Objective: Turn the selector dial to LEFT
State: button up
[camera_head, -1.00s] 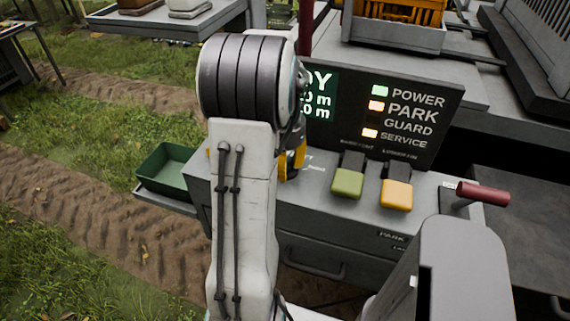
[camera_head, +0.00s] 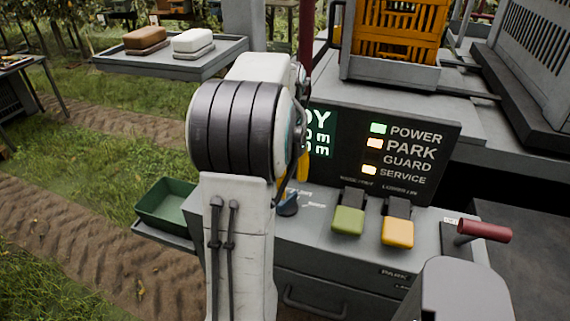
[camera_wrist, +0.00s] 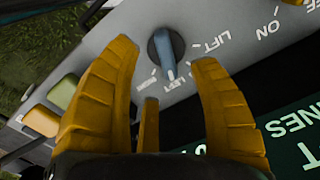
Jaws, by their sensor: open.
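The selector dial (camera_wrist: 166,55) is a dark round knob with a blue-grey pointer bar on the grey panel. In the wrist view its pointer faces down the picture, toward small upside-down lettering. A larger upside-down label (camera_wrist: 211,40) seems to read LIFT. My gripper (camera_wrist: 165,62) is open, with its yellow fingers on either side of the dial and a shorter one below; I cannot tell whether they touch it. In the head view the dial (camera_head: 288,205) shows just below a yellow finger of my gripper (camera_head: 303,168). My arm hides the panel's left part.
A green button (camera_head: 348,221) and an orange button (camera_head: 397,233) lie right of the dial. A red-handled lever (camera_head: 484,231) stands farther right. The dark display (camera_head: 410,150) rises behind. A green bin (camera_head: 165,202) sits at the panel's left.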

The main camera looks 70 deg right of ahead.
jog(key=shift+r, duration=2.4)
